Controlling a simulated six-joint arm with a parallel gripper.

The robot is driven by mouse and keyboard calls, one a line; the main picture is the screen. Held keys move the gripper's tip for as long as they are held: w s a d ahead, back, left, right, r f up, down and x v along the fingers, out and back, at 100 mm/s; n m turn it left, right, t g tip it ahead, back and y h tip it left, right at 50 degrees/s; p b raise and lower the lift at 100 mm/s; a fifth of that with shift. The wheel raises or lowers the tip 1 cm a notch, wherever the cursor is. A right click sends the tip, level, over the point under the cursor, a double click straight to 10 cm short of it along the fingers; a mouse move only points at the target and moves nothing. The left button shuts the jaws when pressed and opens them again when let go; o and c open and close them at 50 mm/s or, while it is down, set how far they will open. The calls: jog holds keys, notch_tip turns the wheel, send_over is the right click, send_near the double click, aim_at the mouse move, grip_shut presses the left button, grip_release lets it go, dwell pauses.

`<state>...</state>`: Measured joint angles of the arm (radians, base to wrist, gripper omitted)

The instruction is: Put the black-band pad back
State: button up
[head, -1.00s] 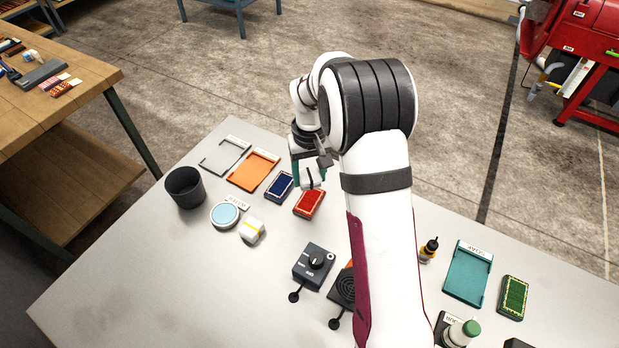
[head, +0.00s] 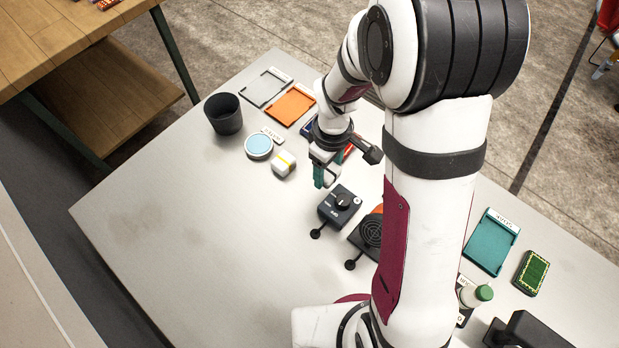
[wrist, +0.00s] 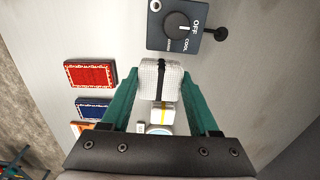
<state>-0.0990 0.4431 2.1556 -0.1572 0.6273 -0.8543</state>
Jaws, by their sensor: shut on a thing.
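My gripper (head: 321,174) is shut on the black-band pad (wrist: 172,82), a white textured block with a thin black band across it. In the wrist view the pad sits between the two green fingers. In the head view my gripper hangs over the pale table, just left of and behind the dial box (head: 340,206); the held pad is mostly hidden there. A similar white pad with a yellow band (head: 284,164) stands on the table to the left, and shows beyond the held pad in the wrist view (wrist: 163,113).
A blue-topped round tin (head: 259,145), a dark cup (head: 224,114), a grey tray (head: 264,88) and an orange tray (head: 291,106) stand behind left. The table's front left is clear.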

aim_at(309, 186)
jog(key=a+f, duration=0.1)
jog(key=w+a+f, duration=0.1)
jog(key=a, duration=0.1)
jog(key=shift+w+a+f, duration=0.1)
jog(key=shift+a, duration=0.05)
jog(key=shift+w+a+f, duration=0.1)
jog(key=shift+f, duration=0.95)
jog(key=shift+a+f, duration=0.1)
jog(key=shift+f, duration=0.95)
jog(key=shift+f, duration=0.15)
jog(key=o, duration=1.2)
notch_tip(309, 186, up, 13)
jog(key=s+d+r+m, duration=0.1)
jog(key=s+r+m, duration=0.2)
jog(key=s+m, duration=0.2)
jog(key=s+d+r+m+y, duration=0.1)
jog(key=s+m, duration=0.3)
jog(key=s, duration=0.5)
jog(key=s+d+r+m, duration=0.1)
jog(key=s+r+m, duration=0.3)
jog(key=s, duration=0.3)
jog(key=shift+d+r+m+y, duration=0.3)
jog(key=shift+m+y, duration=0.1)
jog(key=shift+m, duration=0.4)
